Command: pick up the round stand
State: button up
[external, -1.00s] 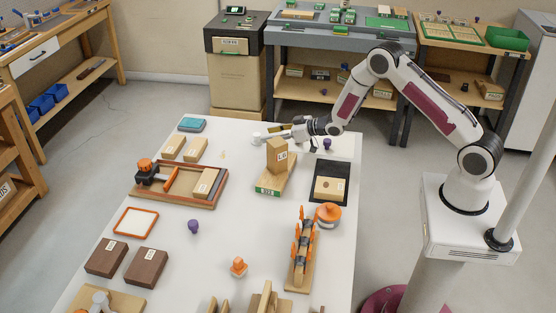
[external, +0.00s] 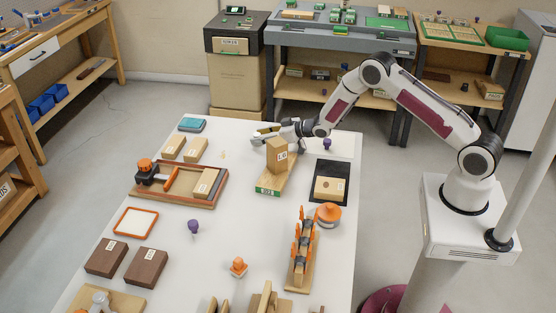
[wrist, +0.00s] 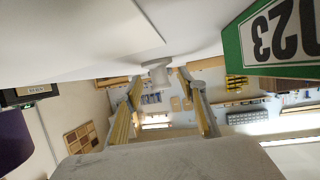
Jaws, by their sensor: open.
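A small pale round stand (wrist: 157,72) shows in the wrist view, where the table surface is at the top and the picture is upside down. It has a wider disc end and a narrower body. My gripper (wrist: 160,84) is open, with one finger on each side of the stand's line. The stand appears between or just beyond the fingertips; I cannot tell whether they touch it. In the external view my gripper (external: 262,136) is low over the table's far part, and it largely hides the stand.
A tall wooden block (external: 277,156) on a green-labelled base stands close in front of my gripper. The green label (wrist: 275,38) looms at the wrist view's upper right. A purple knob (external: 327,144) is to the right.

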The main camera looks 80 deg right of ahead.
dwell(0.4)
jog(key=c, duration=0.9)
jog(key=shift+r, duration=0.2)
notch_tip(320, 180, up, 10)
jog(key=shift+f, duration=0.2)
